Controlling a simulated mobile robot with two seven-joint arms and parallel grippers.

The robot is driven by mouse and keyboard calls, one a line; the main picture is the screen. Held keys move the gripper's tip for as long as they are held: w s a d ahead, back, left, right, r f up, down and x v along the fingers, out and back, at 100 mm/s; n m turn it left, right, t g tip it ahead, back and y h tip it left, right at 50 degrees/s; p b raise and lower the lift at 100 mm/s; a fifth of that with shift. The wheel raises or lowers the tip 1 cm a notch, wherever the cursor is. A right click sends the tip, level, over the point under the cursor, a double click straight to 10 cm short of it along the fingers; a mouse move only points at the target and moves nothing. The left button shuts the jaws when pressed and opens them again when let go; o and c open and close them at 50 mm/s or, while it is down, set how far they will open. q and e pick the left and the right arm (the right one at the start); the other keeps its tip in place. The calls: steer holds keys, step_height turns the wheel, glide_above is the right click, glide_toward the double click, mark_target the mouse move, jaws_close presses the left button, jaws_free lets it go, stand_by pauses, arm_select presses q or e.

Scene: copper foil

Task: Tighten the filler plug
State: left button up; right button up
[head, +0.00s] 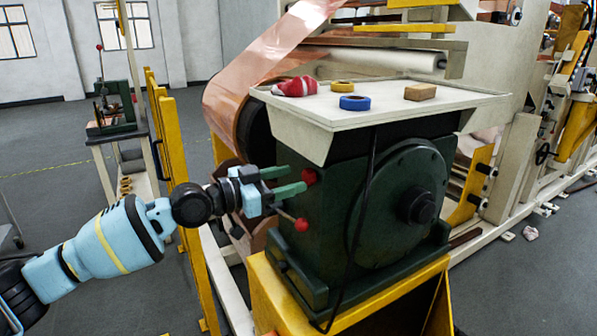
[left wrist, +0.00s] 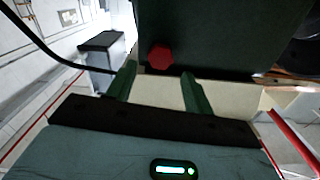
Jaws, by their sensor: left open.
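The filler plug (head: 309,177) is a red knob on the left side of the dark green gearbox housing (head: 330,210). In the left wrist view the plug (left wrist: 159,57) looks hexagonal and sits on the dark housing face. My left gripper (head: 290,180) reaches in from the left with its two green fingers pointing at the plug. In the left wrist view the fingers (left wrist: 158,78) are apart, with the plug ahead of the gap between them. Nothing is held, and I cannot tell if a finger touches the plug. My right gripper is not in view.
A red ball knob (head: 301,225) on a thin lever sits just below the gripper. A white tray (head: 465,97) on top carries a red-and-white glove (head: 295,87), yellow tape (head: 341,86), blue tape (head: 355,103) and a brown block (head: 420,92). A yellow rail (head: 172,145) stands behind my arm.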

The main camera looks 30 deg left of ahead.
mark_target(306, 176)
arm_select(q)
steer(key=shift+p+x, duration=0.3)
steer(key=shift+x, duration=1.45)
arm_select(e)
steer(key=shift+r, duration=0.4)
arm_select(q)
steer(key=shift+d, duration=0.1)
steer(key=c, duration=1)
steer(key=m+b, duration=0.2)
steer(key=b, duration=0.1)
steer(key=shift+f+m, duration=0.35)
steer(key=shift+m, duration=0.05)
steer(key=shift+d+m+b, duration=0.1)
steer(key=shift+m+b, duration=0.3)
steer(key=shift+b, duration=0.05)
steer(key=shift+s+r+m, duration=0.1)
steer(key=shift+r+m, duration=0.05)
steer(key=shift+m, duration=0.35)
steer(key=shift+r, duration=0.1)
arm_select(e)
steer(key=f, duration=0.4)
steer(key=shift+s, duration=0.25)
